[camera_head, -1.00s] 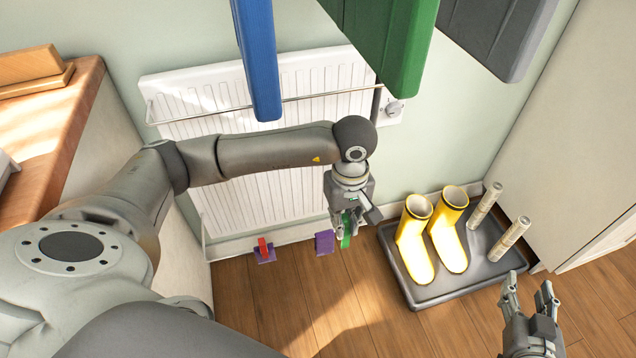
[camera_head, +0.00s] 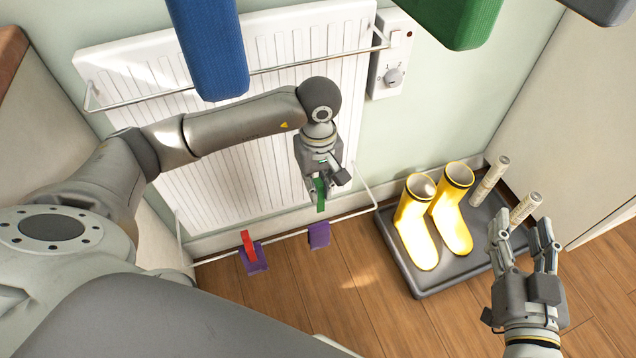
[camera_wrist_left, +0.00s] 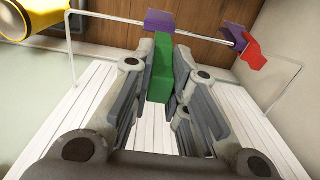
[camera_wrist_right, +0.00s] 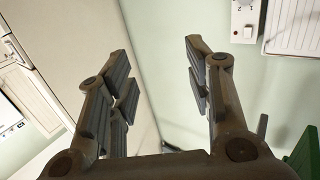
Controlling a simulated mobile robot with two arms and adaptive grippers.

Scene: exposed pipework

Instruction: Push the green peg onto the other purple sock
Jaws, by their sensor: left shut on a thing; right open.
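My left gripper (camera_head: 316,180) is shut on the green peg (camera_head: 321,196) and holds it above the lower white rail. A purple sock (camera_head: 318,236) hangs on that rail, just below the peg in the head view. In the left wrist view the green peg (camera_wrist_left: 161,70) stands between the fingers, its far end close to the purple sock (camera_wrist_left: 168,22); I cannot tell whether they touch. Another purple sock (camera_head: 255,260) hangs further left, with a red peg (camera_head: 248,243) on it. My right gripper (camera_head: 524,240) is open and empty at the right.
The socks' rail (camera_head: 285,236) runs in front of a white radiator (camera_head: 225,165). Yellow boots (camera_head: 416,225) stand on a grey tray (camera_head: 437,286) at the right. Blue (camera_head: 209,50) and green (camera_head: 455,18) hanging things come in from above. Floor below the rail is clear.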

